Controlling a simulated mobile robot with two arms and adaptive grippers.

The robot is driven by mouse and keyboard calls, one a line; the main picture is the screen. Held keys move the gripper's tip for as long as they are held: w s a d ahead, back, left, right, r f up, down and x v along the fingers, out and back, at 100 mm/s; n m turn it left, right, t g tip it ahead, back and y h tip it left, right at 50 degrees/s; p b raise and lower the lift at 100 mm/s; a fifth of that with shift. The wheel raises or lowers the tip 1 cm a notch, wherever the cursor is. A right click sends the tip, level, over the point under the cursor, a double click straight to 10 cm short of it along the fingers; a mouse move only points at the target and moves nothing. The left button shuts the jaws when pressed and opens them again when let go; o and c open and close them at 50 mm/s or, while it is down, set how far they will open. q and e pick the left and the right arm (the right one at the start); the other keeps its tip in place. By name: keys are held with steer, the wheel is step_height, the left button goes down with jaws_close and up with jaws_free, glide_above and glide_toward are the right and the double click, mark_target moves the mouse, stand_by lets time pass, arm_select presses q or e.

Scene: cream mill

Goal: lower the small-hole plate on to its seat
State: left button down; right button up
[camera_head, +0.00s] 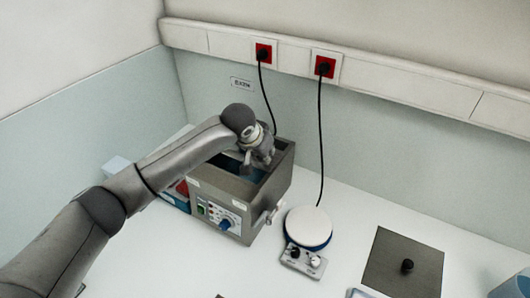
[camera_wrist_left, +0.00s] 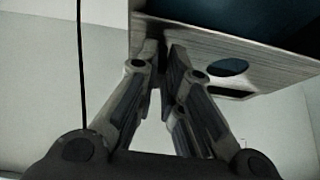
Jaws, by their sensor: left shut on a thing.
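My left gripper (camera_head: 250,168) reaches over the open top of a grey metal bath (camera_head: 222,188), which has knobs and a green switch on its front and blue inside. In the left wrist view, the fingers of the left gripper (camera_wrist_left: 161,62) come together at the edge of a brushed grey metal surface (camera_wrist_left: 190,52) with a dark oval opening and a slot. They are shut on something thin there. I cannot tell whether that surface is the small-hole plate or part of the bath. The plate and its seat cannot be made out in the head view. My right gripper is not in view.
A round white-topped hotplate (camera_head: 308,226) with a blue rim stands right of the bath. A dark square lid (camera_head: 385,255) with a black knob lies farther right. A blue container (camera_head: 513,286) is at the right edge. Black cables (camera_head: 321,140) hang from red wall sockets.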

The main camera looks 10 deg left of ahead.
arm_select(q)
steer(key=c, duration=1.5)
jaws_free()
steer(key=o, duration=0.5)
steer(key=shift+r, duration=0.15)
steer(key=shift+r, duration=1.4)
steer(key=shift+r, duration=0.1)
steer(key=shift+r, duration=1.4)
